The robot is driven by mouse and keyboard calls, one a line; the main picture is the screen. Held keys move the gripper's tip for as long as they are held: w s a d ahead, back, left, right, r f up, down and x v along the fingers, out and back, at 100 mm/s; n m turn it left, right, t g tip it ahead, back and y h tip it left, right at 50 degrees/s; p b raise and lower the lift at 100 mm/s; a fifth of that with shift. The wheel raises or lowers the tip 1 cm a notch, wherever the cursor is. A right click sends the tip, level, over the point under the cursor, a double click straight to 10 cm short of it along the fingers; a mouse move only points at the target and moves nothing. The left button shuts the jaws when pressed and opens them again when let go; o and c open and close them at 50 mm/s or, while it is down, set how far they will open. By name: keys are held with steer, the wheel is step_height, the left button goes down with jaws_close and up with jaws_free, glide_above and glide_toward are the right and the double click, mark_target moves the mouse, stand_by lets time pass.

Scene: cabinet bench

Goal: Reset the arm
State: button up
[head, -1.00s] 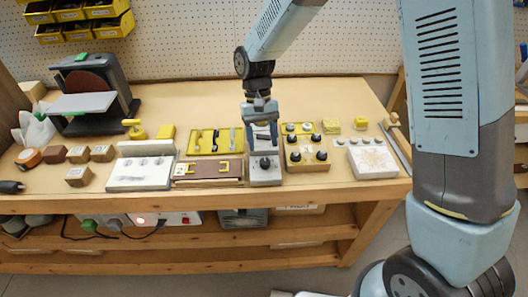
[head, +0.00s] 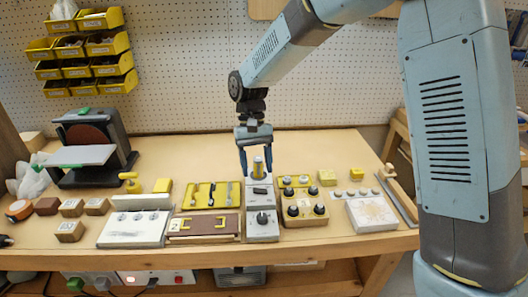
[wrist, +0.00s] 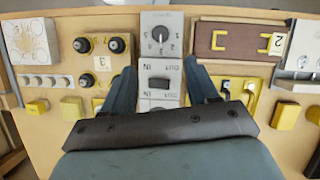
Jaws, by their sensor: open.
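My gripper (head: 256,160) is open and empty, pointing down above the grey switch panel (head: 262,227). In the wrist view my gripper (wrist: 156,88) has its two blue fingers spread on either side of the panel (wrist: 174,19), which has a round dial (wrist: 160,34) and a black rocker switch (wrist: 159,83). Nothing is gripped.
A wooden block with black knobs (head: 305,208) and a white board (head: 373,212) stand to the right. A brown panel with yellow handles (head: 203,225) and a white box (head: 134,229) lie left. A disc sander (head: 92,150) stands back left. The bench's front strip is bare.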

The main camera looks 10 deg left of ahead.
steer(key=s+d+r+m+t+y, duration=0.1)
steer(key=d+r+t, duration=0.1)
steer(key=d+r, duration=0.65)
steer(key=s+d+r+m+t+y, duration=0.15)
steer(key=d+r, duration=0.35)
steer(key=d, duration=0.6)
steer(key=s+d+r+m+t, duration=0.2)
steer(key=s+d+r+t, duration=0.2)
steer(key=s+d, duration=0.8)
steer(key=d+t, duration=0.2)
steer(key=d, duration=0.1)
steer(key=shift+d+r+h, duration=0.2)
steer(key=shift+d+h, duration=0.1)
steer(key=shift+h, duration=0.05)
